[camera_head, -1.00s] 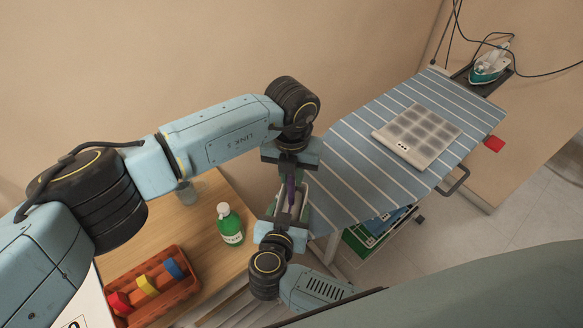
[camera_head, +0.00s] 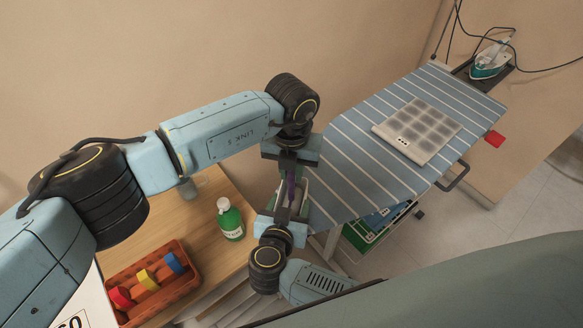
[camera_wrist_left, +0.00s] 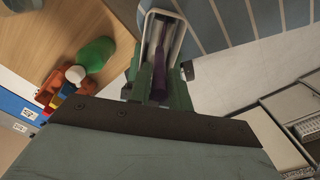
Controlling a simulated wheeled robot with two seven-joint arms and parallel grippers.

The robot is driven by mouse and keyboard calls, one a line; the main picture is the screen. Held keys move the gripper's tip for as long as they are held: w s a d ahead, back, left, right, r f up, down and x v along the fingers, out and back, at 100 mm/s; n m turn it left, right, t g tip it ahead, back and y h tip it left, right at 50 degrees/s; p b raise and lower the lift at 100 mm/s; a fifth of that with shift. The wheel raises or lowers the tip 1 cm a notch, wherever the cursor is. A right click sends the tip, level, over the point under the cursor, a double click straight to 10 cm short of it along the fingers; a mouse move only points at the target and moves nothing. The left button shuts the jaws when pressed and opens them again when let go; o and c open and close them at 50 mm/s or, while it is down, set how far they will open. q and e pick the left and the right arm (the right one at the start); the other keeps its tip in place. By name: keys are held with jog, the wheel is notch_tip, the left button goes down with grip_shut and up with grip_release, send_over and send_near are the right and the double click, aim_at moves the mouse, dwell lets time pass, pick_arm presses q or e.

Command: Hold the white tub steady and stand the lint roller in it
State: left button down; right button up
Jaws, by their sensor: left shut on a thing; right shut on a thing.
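My left gripper (camera_head: 290,172) is shut on the purple handle of the lint roller (camera_head: 291,186), which points down toward the white tub (camera_head: 303,197). In the left wrist view my left gripper (camera_wrist_left: 158,90) holds the lint roller (camera_wrist_left: 159,68) within the outline of the white tub's rim (camera_wrist_left: 181,30). I cannot tell how deep the roller reaches or whether it touches the tub's bottom. My right gripper (camera_head: 280,218), below the left one in the head view, is shut on the tub. The grippers hide much of the tub.
A green bottle (camera_head: 230,220), a clear glass (camera_head: 187,190) and an orange crate (camera_head: 190,287) with coloured blocks stand on the wooden table (camera_head: 200,215) at left. The striped ironing board (camera_head: 350,165) lies right of my grippers, with a grey pad (camera_head: 418,130) and an iron (camera_head: 490,62).

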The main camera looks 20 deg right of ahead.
pick_arm(q)
jog(key=shift+f, duration=0.3)
dwell(0.5)
jog(key=c, duration=1.2)
grip_release()
jog(key=shift+r, duration=3.5)
pick_arm(e)
jog(key=o, duration=1.1)
jog(key=shift+c, duration=0.2)
